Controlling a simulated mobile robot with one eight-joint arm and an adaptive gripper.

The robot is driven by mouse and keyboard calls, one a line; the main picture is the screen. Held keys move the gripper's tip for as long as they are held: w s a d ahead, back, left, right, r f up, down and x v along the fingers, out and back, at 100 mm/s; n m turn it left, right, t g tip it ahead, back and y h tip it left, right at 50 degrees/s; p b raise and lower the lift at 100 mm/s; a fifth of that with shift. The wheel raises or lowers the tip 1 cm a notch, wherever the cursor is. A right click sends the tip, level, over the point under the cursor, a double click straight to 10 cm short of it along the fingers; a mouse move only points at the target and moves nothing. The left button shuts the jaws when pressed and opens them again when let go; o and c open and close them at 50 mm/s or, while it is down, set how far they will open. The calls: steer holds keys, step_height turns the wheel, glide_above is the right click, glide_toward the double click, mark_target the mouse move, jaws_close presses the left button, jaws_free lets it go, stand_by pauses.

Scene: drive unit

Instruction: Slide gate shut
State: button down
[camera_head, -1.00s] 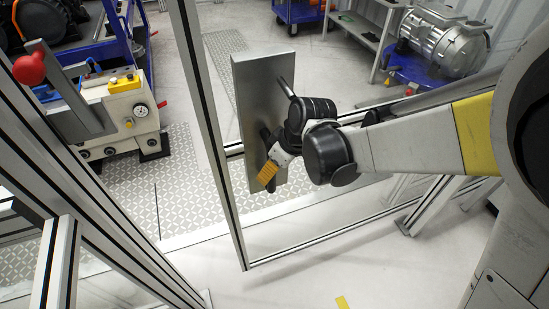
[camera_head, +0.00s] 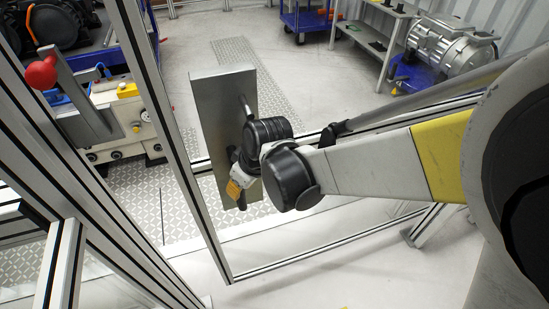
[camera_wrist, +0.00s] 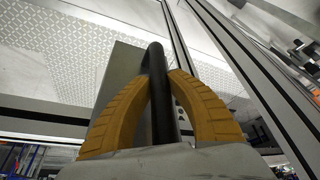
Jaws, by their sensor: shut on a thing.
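The gate (camera_head: 194,218) is a metal-framed panel with a grey plate (camera_head: 213,100) near its leading post. A dark bar handle (camera_head: 246,106) stands off the plate. In the wrist view the handle (camera_wrist: 157,95) runs between my two orange fingers. My gripper (camera_head: 236,182) is shut on this handle; the fingers (camera_wrist: 163,80) curve in on both sides of it. A gap separates the gate's leading post from the fixed frame post (camera_head: 92,165) on the left, narrower at the bottom in the picture. Part of the handle is hidden behind my wrist in the head view.
A machine with a red-knobbed lever (camera_head: 41,74) and yellow button box (camera_head: 127,90) stands behind the fixed frame. A silver motor (camera_head: 450,48) on a blue cart is at the back right. The floor behind the gate is mostly clear.

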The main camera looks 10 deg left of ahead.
steer(key=s+a, duration=0.5)
steer(key=a, duration=0.3)
steer(key=s+a, duration=0.4)
steer(key=a, duration=0.3)
steer(key=shift+s+a, duration=0.35)
steer(key=shift+a, duration=0.05)
steer(key=c, duration=1.6)
jaws_free()
steer(key=o, duration=0.4)
steer(key=shift+s+a, duration=0.15)
steer(key=shift+a, duration=0.05)
steer(key=shift+d, duration=0.2)
steer(key=shift+w+d+r+p, duration=0.3)
steer(key=shift+w+d+r, duration=0.4)
steer(key=shift+w+d, duration=2.7)
steer(key=shift+w+d+r+p, duration=0.5)
steer(key=shift+w+d, duration=1)
steer(key=shift+d, duration=3.75)
steer(key=shift+w+d+r+p, duration=0.1)
steer(key=shift+w+d+r, duration=0.75)
steer(key=shift+w+d, duration=2.55)
